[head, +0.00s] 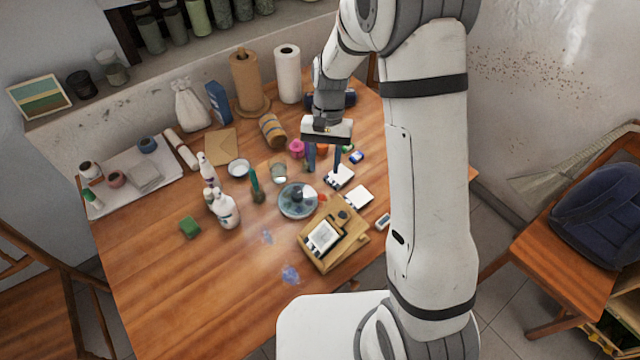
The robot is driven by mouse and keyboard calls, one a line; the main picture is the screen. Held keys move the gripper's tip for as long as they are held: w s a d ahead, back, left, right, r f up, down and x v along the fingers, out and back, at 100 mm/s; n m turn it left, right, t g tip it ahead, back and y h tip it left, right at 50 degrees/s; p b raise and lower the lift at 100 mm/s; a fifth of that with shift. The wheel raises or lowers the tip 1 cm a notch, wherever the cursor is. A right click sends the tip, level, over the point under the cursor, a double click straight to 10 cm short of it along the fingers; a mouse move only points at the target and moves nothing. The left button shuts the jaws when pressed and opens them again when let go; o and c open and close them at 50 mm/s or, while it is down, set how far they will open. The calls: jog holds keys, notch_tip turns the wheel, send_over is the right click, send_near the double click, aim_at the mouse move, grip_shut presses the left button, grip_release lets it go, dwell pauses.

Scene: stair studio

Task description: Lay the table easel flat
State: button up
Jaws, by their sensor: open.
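The wooden table easel (324,257) stands near the front right edge of the wooden table (180,290). Its board is tilted up and a small framed picture (323,237) rests on it. My gripper (324,170) hangs over the table beyond the easel, its two fingers pointing down and apart. It is open with nothing visible between the fingers, and clear of the easel. The easel's rear support is mostly hidden from this view.
A round grey-blue dish (296,200) sits just left of the easel. White boxes (358,197) lie behind it. The table's front left is mostly clear.

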jog(key=p+x, duration=0.1)
jog(key=x, duration=0.7)
jog(key=shift+a+f, duration=0.1)
grip_shut()
jog(key=shift+a, duration=0.1)
dwell(0.4)
